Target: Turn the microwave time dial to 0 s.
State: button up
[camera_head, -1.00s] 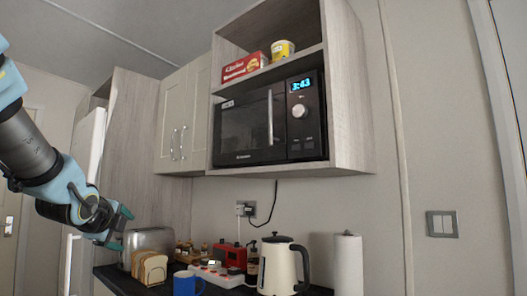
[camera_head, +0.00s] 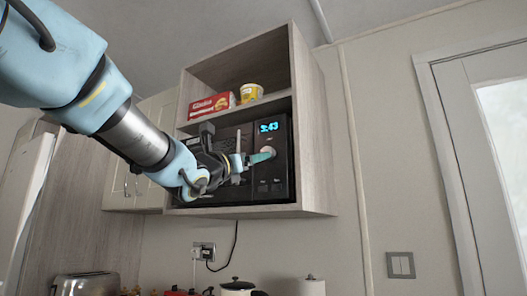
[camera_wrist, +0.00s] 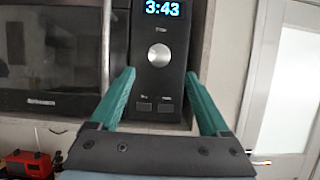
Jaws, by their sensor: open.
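The black microwave (camera_head: 280,172) sits in an open wall cabinet. Its lit display (camera_wrist: 162,8) reads 3:43 in the wrist view. The round silver dial (camera_wrist: 159,55) is below the display, above two small buttons. My gripper (camera_wrist: 159,74) is open and empty, with its green fingers pointing at the control panel. In the wrist view the dial lies between the fingers, a little beyond the tips. In the head view, a green finger (camera_head: 260,157) overlaps the dial, so most of the dial is hidden. Contact cannot be told.
The microwave door handle (camera_wrist: 106,45) stands out just left of the left finger. A red box (camera_head: 211,104) and a yellow tub (camera_head: 251,92) are on the shelf above. The cabinet side wall (camera_head: 312,140) is close on the right. A kettle (camera_head: 237,286) stands below.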

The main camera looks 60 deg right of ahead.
jog(key=p+x, duration=0.3)
jog(key=x, duration=0.4)
jog(key=shift+d+p, duration=0.2)
jog(key=shift+p, duration=0.2)
jog(key=shift+w, duration=0.1)
grip_shut()
